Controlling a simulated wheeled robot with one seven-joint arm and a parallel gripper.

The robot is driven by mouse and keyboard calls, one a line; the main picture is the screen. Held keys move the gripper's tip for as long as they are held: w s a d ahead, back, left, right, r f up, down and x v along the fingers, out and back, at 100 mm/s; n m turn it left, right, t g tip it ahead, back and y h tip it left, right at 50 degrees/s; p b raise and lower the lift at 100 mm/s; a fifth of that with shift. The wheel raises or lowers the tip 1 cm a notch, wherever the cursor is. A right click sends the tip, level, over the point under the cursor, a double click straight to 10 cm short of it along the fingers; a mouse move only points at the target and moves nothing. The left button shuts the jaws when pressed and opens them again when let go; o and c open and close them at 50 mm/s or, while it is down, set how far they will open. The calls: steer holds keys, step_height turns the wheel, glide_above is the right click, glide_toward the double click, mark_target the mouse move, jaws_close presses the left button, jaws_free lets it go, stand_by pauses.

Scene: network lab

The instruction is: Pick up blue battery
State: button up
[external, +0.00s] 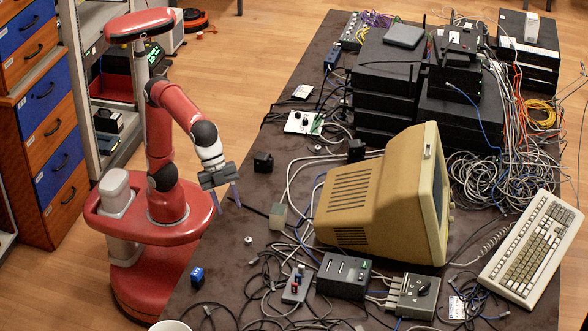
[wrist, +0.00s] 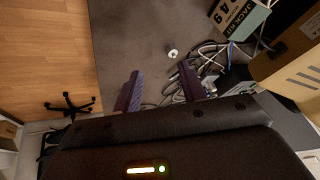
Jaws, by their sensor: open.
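A small blue block (external: 197,276), which looks like the blue battery, stands on the dark table near its left front edge in the external view. It does not show in the wrist view. My gripper (external: 227,205) is open and empty above the table's left edge, behind the blue block and apart from it. In the wrist view its two dark fingers (wrist: 160,76) are spread with bare table and cables beyond them.
A small silver knob-like piece (wrist: 172,53) and a box labelled "JACK KIT 49" (wrist: 235,18) lie ahead of my fingers. A beige monitor (external: 370,205) stands to the right. Black cables (external: 265,290) and a switch box (external: 297,284) lie right of the block. A white round rim (external: 170,326) is in front.

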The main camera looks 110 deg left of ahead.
mark_target(195, 271)
steer(key=d+m+g+h, duration=0.1)
steer(key=d, duration=0.6)
steer(key=s+d+m+g+h, duration=0.1)
steer(key=d+m, duration=0.1)
steer(key=d, duration=0.5)
steer(key=s+d+f+m, duration=0.1)
steer(key=d+m, duration=0.1)
steer(key=d, duration=0.5)
steer(key=shift+s+d+g+h, duration=0.15)
steer(key=shift+s+g+h, duration=0.05)
steer(key=shift+g+h, duration=0.2)
steer(key=x, duration=0.3)
steer(key=b+x, duration=0.1)
steer(key=x, duration=0.3)
steer(key=shift+w+f, duration=0.25)
steer(key=shift+w, duration=0.05)
steer(key=shift+c, duration=0.2)
jaws_close()
steer(key=shift+r, duration=0.15)
